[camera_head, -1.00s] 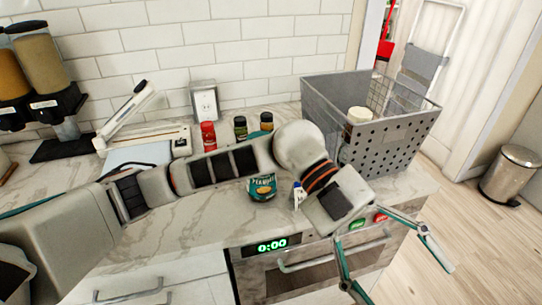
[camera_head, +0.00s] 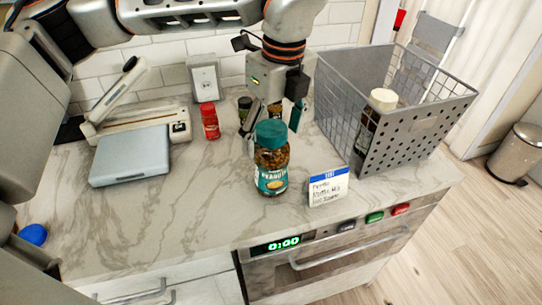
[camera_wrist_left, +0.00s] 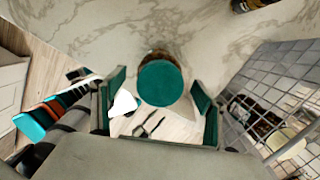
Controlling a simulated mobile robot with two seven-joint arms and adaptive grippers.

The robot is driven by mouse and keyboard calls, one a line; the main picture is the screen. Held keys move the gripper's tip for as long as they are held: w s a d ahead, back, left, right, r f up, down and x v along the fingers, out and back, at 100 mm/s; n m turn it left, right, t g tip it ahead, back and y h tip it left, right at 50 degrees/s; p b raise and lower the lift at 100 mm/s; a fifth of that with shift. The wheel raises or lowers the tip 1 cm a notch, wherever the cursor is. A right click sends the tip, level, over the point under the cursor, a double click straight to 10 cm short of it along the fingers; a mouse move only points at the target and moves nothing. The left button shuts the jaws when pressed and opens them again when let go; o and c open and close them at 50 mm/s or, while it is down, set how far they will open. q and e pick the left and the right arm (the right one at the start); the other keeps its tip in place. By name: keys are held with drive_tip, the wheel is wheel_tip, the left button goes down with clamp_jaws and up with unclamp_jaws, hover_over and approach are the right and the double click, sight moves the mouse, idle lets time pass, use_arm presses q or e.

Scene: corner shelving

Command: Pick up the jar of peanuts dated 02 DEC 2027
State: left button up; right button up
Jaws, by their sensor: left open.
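A peanut jar (camera_head: 271,172) with a teal lid and teal label stands upright on the counter. No date on it is readable from here. My left arm reaches in from the top left, and my left gripper (camera_head: 272,110) is open just behind the jar in the head view, fingers pointing down. In the left wrist view, the jar's round lid (camera_wrist_left: 160,83) shows between and ahead of the two spread fingers of this gripper (camera_wrist_left: 160,105). I cannot tell whether either finger touches the jar. My right gripper is not seen.
A handwritten note card (camera_head: 328,187) stands right of the jar. A grey basket (camera_head: 400,137) at the right holds a white-capped jar (camera_head: 382,101). A red-capped jar (camera_head: 210,121) and a flat scale (camera_head: 131,156) stand left. Front counter is clear.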

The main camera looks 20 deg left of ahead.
use_arm(q)
drive_tip(key=f, duration=0.5)
drive_tip(key=shift+w+a+f+p, duration=0.2)
drive_tip(key=shift+a+f+p, duration=0.15)
drive_tip(key=shift+a, duration=0.05)
drive_tip(key=c, duration=1.4)
drive_tip(key=shift+r, duration=0.1)
drive_tip(key=c, duration=0.3)
